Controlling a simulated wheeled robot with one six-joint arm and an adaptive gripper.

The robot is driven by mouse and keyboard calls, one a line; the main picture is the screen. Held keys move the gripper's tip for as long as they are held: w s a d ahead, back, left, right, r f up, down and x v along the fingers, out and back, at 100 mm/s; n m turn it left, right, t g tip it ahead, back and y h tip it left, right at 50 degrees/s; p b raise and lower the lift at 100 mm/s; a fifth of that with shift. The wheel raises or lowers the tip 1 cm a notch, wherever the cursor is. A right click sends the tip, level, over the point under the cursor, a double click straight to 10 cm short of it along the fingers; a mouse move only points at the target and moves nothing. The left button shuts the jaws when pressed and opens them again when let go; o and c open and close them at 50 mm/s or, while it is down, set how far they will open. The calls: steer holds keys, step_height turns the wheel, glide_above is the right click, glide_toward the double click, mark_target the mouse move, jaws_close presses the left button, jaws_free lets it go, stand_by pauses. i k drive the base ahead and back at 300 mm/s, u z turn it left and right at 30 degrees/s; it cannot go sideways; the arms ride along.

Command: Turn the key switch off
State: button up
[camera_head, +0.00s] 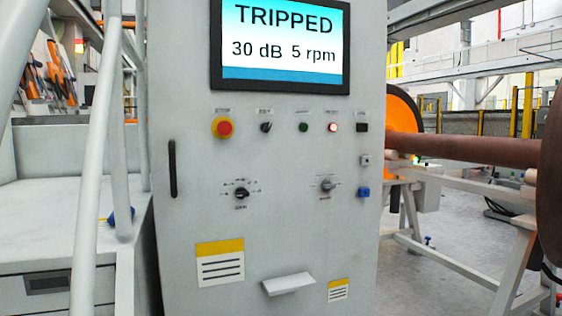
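A grey control cabinet (283,229) stands upright in front of me. In its row of controls, a small black switch (266,127) with a slanted handle sits between the red emergency stop button and a green button. It looks like the key switch, but its label is too small to read. The screen (283,43) above reads "TRIPPED", "30 dB" and "5 rpm". My gripper is not in view.
The row also holds the emergency stop (223,127), green button (303,127) and lit red lamp (333,127). Below are two dial knobs (242,193) (327,185). A black handle (173,168) and small shelf (288,283) project. White rails (96,150) stand left; a brown axle (465,150) lies right.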

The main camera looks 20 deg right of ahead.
mark_target(265, 128)
steer(key=u, duration=0.05)
steer(key=k, duration=0.6)
steer(key=z, duration=0.8)
steer(key=i, duration=1.1)
steer(key=u, duration=0.2)
